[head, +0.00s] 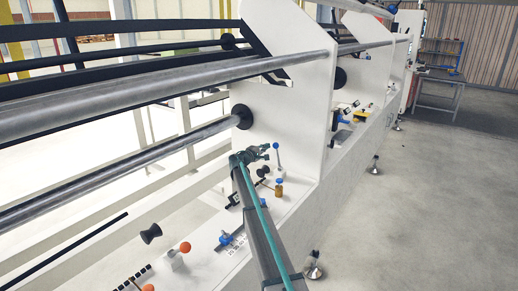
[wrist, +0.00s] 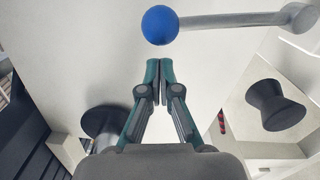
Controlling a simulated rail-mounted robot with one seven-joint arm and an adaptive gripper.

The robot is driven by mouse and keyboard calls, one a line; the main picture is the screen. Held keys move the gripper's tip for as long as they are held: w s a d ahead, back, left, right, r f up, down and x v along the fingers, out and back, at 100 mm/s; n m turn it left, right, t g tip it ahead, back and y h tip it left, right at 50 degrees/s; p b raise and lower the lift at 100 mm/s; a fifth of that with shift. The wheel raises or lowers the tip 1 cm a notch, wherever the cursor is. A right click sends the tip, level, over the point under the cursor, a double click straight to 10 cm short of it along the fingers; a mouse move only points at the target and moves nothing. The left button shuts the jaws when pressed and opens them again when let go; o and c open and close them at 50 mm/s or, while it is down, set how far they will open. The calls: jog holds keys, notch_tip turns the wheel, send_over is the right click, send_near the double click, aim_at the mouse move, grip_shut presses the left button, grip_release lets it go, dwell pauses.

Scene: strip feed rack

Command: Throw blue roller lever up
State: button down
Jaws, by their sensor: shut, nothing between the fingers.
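The blue roller lever shows in the wrist view as a blue ball (wrist: 160,25) on a grey rod (wrist: 240,20) that runs right to a rounded pivot end (wrist: 299,17). In the head view a small blue ball (head: 276,146) tops a thin rod on the white machine panel. My gripper (wrist: 160,64) is shut and empty, its fingertips together just below the ball in the wrist picture. A small gap shows between fingertips and ball there. In the head view my gripper (head: 264,151) is just left of the ball, small and partly hard to make out.
Long metal rollers (head: 150,80) cross the rack at the upper left. A black spool-shaped knob (wrist: 275,104) is at the right of the wrist view. An orange-topped lever (head: 184,248) and a brass-coloured knob (head: 279,190) stand on the panel. Open floor (head: 430,210) lies right.

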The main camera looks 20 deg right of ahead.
jog(key=shift+s+d, duration=0.35)
dwell(0.3)
jog(key=s+d+m+b, duration=0.7)
jog(key=s+m+b, duration=0.3)
jog(key=b, duration=0.9)
jog(key=shift+s+d+f+m+y, duration=0.3)
jog(key=shift+s+d, duration=0.05)
jog(key=shift+s, duration=0.45)
jog(key=shift+s, duration=0.1)
